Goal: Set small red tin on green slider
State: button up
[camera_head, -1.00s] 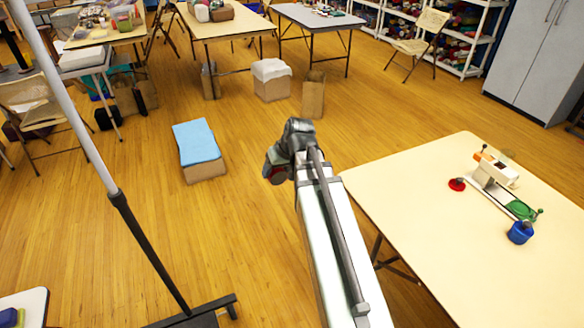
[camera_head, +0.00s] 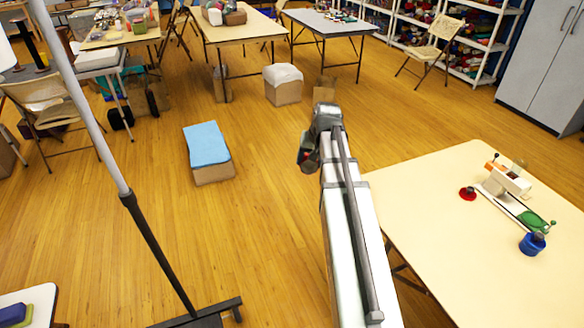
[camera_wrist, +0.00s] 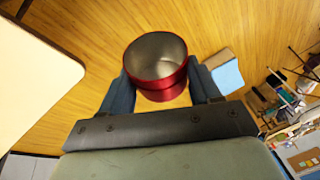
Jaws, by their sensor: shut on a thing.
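My gripper (camera_wrist: 159,72) is shut on a small red tin (camera_wrist: 158,90). In the wrist view the tin sits between the two blue-grey fingers. Its open top faces the camera and its silvery inside looks empty. In the head view my gripper (camera_head: 308,152) is over the floor, left of the cream table, and only a dark reddish bit of the tin shows. The green slider (camera_head: 531,220) is a green oval piece on the near end of a white-and-orange device's rail, on the table at right. My gripper is well apart from it.
The cream table (camera_head: 440,230) holds the device (camera_head: 507,180), a red knobbed piece (camera_head: 467,193) and a blue knobbed piece (camera_head: 532,243) close to the slider. The table's near-left part is bare. A grey pole stand (camera_head: 150,240) stands at left. A blue-topped box (camera_head: 207,146) lies on the floor.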

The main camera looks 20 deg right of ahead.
jog(key=d+r+m+g, duration=0.1)
jog(key=d+m, duration=0.4)
jog(key=d, duration=0.8)
jog(key=s+d+r+m+t+y, duration=0.1)
jog(key=s+d+m, duration=0.45)
jog(key=d, duration=0.65)
jog(key=s+d+r+m+t+y, duration=0.15)
jog(key=s+d+m, duration=0.4)
jog(key=d, duration=0.55)
jog(key=s+d+r+m+t+y, duration=0.15)
jog(key=s+d+m, duration=0.35)
jog(key=d, duration=0.7)
jog(key=s+d+r+m+t+h, duration=0.1)
jog(key=s+d+m+t+h, duration=0.25)
jog(key=s+d+m, duration=0.6)
jog(key=m+t+h, duration=0.2)
jog(key=t+h, duration=0.1)
jog(key=t, duration=0.1)
send_over(536, 224)
jog(key=shift+n, duration=0.25)
notch_tip(536, 224, down, 11)
jog(key=shift+r, duration=0.1)
jog(key=shift+f, duration=2.8)
